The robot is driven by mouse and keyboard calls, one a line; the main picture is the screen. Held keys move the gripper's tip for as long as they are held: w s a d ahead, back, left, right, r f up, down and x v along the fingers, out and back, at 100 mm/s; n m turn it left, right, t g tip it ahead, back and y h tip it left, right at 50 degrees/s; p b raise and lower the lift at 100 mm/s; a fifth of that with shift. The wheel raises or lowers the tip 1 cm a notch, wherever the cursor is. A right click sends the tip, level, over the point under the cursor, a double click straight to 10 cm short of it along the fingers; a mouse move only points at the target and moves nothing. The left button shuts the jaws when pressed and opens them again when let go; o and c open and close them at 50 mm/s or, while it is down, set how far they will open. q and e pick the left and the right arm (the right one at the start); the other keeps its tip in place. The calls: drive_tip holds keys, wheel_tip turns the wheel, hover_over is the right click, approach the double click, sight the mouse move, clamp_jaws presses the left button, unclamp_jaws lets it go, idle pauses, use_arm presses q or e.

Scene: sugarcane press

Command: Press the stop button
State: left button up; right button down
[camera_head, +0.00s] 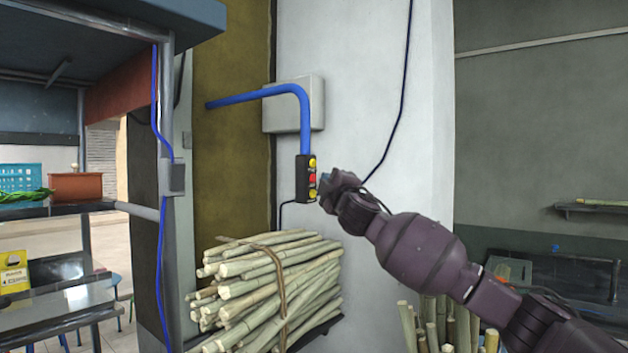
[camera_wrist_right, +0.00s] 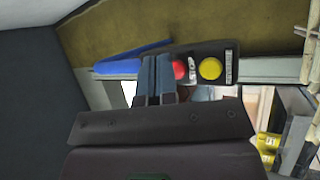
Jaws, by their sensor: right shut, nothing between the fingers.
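A black control box (camera_head: 302,180) hangs in front of the pale wall column, with a red button (camera_head: 312,178) between two yellow ones. The red button also shows in the right wrist view (camera_wrist_right: 180,70), beside a yellow button (camera_wrist_right: 210,69). My right gripper (camera_head: 324,181) is shut and empty, just right of the box in the head view. In the wrist view its closed fingers (camera_wrist_right: 156,80) are beside the red button and hide the box's other end. I cannot tell whether they touch it. My left gripper is out of view.
A tied bundle of cane (camera_head: 270,280) lies below the box. More cane (camera_head: 435,325) stands upright under my right arm. A dark cable hangs behind my gripper.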

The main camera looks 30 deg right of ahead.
drive_tip(key=s, duration=0.1)
drive_tip(key=s+d, duration=0.1)
drive_tip(key=s, duration=0.1)
drive_tip(key=s+d, duration=0.1)
drive_tip(key=shift+s, duration=0.35)
idle(0.8)
drive_tip(key=a+f+n+y, duration=0.1)
drive_tip(key=a+f+y, duration=0.4)
drive_tip(key=a+f, duration=0.25)
drive_tip(key=s+a+f+m+g+y, duration=0.1)
drive_tip(key=s+a+f+m+g, duration=0.2)
drive_tip(key=f, duration=1)
drive_tip(key=s+a+f+m+g+y, duration=0.1)
drive_tip(key=s+a+f, duration=0.25)
drive_tip(key=f, duration=1.05)
drive_tip(key=s+a+f+m+g+h, duration=0.1)
drive_tip(key=s+f+m+g+h, duration=0.1)
drive_tip(key=s+f, duration=1.3)
drive_tip(key=s+a+f+m+g+h, duration=0.1)
drive_tip(key=s+f+m+g, duration=0.3)
drive_tip(key=s+f, duration=1.1)
drive_tip(key=a+f+m, duration=0.1)
drive_tip(key=m, duration=0.2)
drive_tip(key=shift+s+a+f+h, duration=0.15)
drive_tip(key=shift+s+a+h, duration=0.15)
drive_tip(key=shift+h, duration=0.1)
